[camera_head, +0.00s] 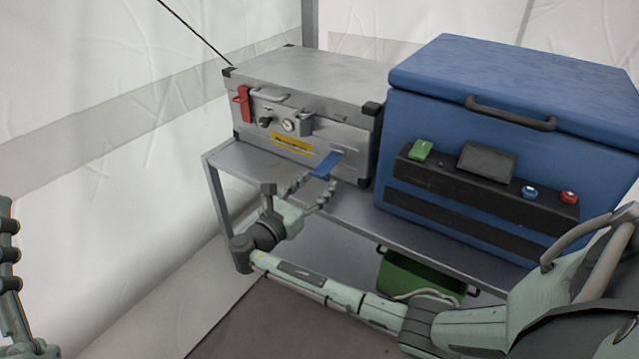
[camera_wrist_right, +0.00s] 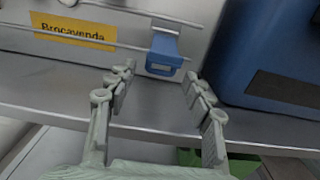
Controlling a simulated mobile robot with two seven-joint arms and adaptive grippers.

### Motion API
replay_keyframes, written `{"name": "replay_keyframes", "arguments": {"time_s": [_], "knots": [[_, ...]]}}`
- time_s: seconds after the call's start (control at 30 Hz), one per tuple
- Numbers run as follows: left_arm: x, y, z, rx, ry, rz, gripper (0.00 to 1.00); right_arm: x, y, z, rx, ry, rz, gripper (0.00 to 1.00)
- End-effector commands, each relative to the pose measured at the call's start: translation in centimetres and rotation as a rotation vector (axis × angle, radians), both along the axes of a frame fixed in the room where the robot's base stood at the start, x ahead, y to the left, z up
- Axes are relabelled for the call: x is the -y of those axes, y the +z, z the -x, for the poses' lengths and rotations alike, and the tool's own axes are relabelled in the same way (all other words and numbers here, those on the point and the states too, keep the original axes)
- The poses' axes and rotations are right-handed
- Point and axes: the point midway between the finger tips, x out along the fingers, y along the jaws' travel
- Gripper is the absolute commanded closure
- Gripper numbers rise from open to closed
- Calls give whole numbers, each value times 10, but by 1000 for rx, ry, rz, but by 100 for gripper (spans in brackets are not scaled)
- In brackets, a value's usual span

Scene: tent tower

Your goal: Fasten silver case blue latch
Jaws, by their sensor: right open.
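The silver case (camera_head: 330,80) stands on the left part of a grey metal shelf with its lid down. Its blue latch (camera_head: 326,165) is low on the right of the case front and sticks outward, tilted away from the face. The blue latch (camera_wrist_right: 164,55) also shows in the right wrist view, just beyond and between the fingertips. A red latch (camera_head: 242,104) lies against the front at the upper left. My right gripper (camera_head: 319,183) is open and empty in front of the blue latch, apparently not touching it.
A large blue box (camera_head: 520,90) with a handle and control panel stands close to the right of the case. The grey shelf (camera_head: 370,225) has a bare front strip. A green bin (camera_head: 420,277) sits below. White tent walls are behind.

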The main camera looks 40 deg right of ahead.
Motion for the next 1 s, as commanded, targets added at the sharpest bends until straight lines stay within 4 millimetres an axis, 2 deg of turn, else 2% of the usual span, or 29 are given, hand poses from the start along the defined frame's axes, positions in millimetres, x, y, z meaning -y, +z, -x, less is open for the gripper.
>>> {"name": "replay_keyframes", "arguments": {"time_s": [0.17,0.43,0.83,0.87,1.0], "knots": [[-2,4,3,35,3,12,100,13,0,-6,1,0,0,49],[-2,5,4,41,4,13,100,15,0,-6,0,0,0,49],[-2,5,4,42,3,13,100,15,0,-6,0,0,0,97],[-2,5,4,42,3,13,100,15,0,-6,0,0,0,100],[-2,5,4,41,3,12,100,15,0,-6,0,0,0,100]]}}
